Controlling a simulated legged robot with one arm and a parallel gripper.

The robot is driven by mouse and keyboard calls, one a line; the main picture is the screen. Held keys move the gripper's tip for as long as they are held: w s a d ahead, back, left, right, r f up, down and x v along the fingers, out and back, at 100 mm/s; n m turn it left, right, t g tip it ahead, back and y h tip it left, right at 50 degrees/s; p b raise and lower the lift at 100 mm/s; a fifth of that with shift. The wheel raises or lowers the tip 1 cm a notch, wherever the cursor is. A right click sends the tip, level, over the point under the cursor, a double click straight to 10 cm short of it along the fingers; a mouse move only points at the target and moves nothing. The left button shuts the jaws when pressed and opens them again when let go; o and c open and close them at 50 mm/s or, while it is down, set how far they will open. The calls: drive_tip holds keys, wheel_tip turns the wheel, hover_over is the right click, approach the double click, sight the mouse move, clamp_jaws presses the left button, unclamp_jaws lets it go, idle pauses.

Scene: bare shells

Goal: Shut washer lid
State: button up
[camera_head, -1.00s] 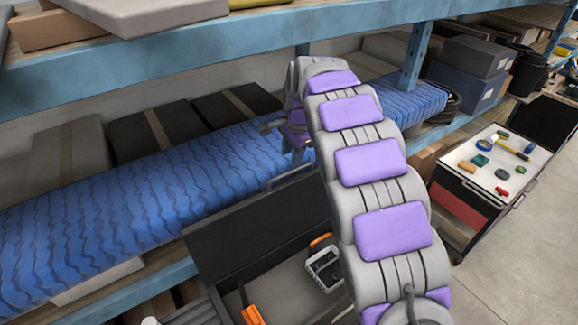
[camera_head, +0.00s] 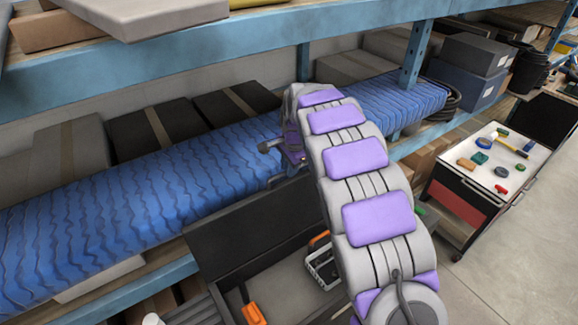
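No washer is plainly recognisable. A dark upright panel (camera_head: 235,231), like a raised lid, stands at the back of an open grey box or drawer at the bottom centre. A handle-like piece shows at its top edge, partly hidden by my arm. My gripper (camera_head: 274,148) is at the far end of my arm, by the panel's top edge and in front of the blue-wrapped shelf load. Its fingers are small and partly hidden. I cannot tell whether it touches the panel, or whether it is open or shut.
A grey basket (camera_head: 322,268) and an orange tool (camera_head: 254,314) lie in the open box. Blue shelving (camera_head: 190,48) runs behind, with a blue-wrapped load (camera_head: 110,218). A tool cart (camera_head: 489,166) with a raised dark lid stands at the right. The floor (camera_head: 530,265) there is clear.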

clamp_jaws()
drive_tip(key=shift+s+d, duration=0.1)
idle(0.4)
